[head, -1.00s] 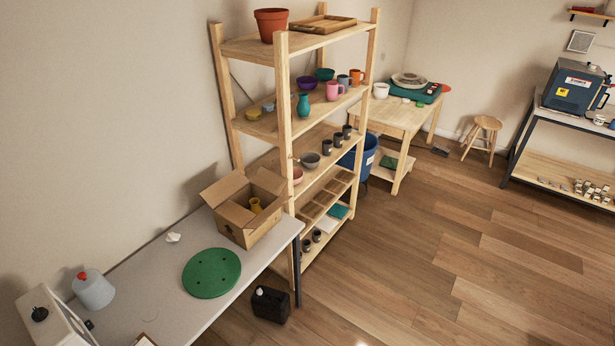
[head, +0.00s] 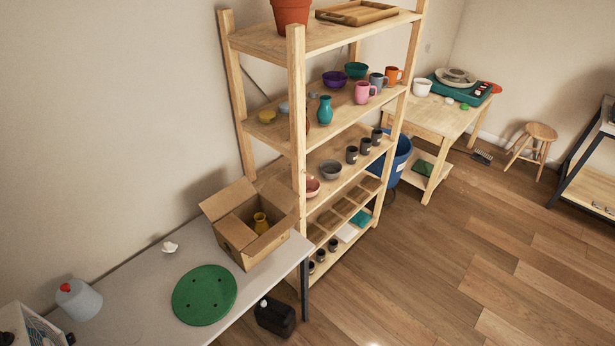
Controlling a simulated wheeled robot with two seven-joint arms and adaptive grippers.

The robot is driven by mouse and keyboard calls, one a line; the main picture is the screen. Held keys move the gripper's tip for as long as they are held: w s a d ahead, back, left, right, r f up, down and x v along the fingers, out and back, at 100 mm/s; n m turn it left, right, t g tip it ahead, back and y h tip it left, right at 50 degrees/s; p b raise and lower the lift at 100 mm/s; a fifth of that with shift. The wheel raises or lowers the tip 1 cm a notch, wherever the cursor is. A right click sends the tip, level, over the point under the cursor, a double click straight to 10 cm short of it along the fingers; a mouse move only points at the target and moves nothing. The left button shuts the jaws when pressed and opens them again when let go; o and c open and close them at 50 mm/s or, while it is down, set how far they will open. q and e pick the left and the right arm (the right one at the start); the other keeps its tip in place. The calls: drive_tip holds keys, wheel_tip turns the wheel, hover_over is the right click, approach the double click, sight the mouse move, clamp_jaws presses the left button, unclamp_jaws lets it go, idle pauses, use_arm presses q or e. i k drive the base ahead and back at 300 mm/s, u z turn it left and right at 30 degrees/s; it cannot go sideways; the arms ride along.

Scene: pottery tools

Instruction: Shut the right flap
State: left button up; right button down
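An open cardboard box (head: 236,241) stands at the far end of the grey-white table, against the wooden shelf. Its flaps are raised or folded outward. The right flap (head: 276,195) stands up on the side toward the shelf. The left flap (head: 222,203) spreads outward toward the wall. Neither of my grippers is in view.
The table (head: 140,290) also holds a green round disc (head: 204,295), a small white lump (head: 170,247) and a white bottle with a red cap (head: 79,300). The wooden shelf (head: 297,100) rises close behind the box. A black canister (head: 275,317) stands on the floor.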

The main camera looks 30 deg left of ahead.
sight(275, 192)
drive_tip(key=u, duration=0.15)
drive_tip(key=i, duration=0.65)
drive_tip(key=u, duration=0.85)
drive_tip(key=i, duration=0.6)
drive_tip(key=u, duration=1.45)
drive_tip(key=k, duration=0.35)
